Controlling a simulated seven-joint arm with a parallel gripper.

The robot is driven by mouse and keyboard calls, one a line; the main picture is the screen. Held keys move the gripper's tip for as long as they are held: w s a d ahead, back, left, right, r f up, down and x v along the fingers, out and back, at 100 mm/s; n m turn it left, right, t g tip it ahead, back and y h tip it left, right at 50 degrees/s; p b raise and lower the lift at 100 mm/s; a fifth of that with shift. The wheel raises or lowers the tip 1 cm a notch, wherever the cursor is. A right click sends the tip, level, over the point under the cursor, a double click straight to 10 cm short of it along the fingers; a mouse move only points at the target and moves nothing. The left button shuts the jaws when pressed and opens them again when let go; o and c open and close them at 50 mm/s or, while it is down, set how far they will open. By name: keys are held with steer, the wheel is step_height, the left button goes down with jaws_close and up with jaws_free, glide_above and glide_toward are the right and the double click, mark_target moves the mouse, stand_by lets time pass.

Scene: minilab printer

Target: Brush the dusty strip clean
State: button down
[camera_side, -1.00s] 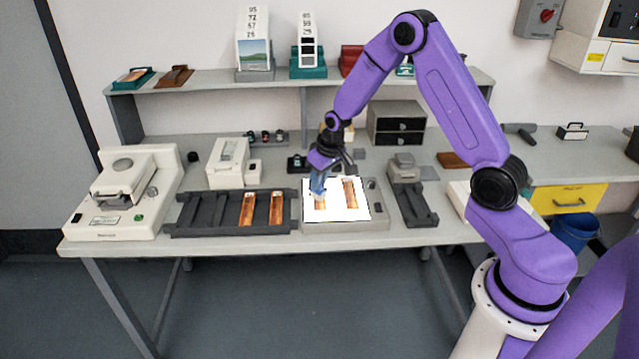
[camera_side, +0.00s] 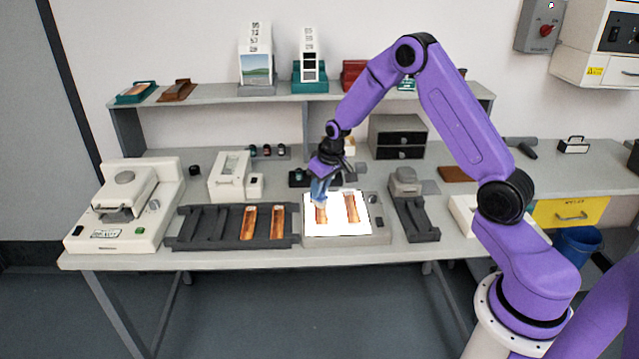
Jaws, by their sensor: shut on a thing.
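My gripper (camera_side: 322,176) is shut on a blue brush (camera_side: 319,190) and holds it pointing down over the left part of the lit light box (camera_side: 376,238). The brush tip is at the upper part of the left film strip (camera_side: 321,214); I cannot tell whether it touches. A second orange-brown strip (camera_side: 351,209) lies to its right on the bright panel. Dust is too small to make out on either strip.
A dark slotted rack (camera_side: 190,228) left of the light box holds two more strips (camera_side: 249,222). A dark grey device (camera_side: 414,217) stands right of the box. A white machine (camera_side: 125,205) fills the table's left end. A shelf (camera_side: 215,92) runs behind.

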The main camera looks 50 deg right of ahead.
steer(key=shift+s+a, duration=2.5)
steer(key=shift+w+d, duration=3.55)
step_height(320, 180, up, 8)
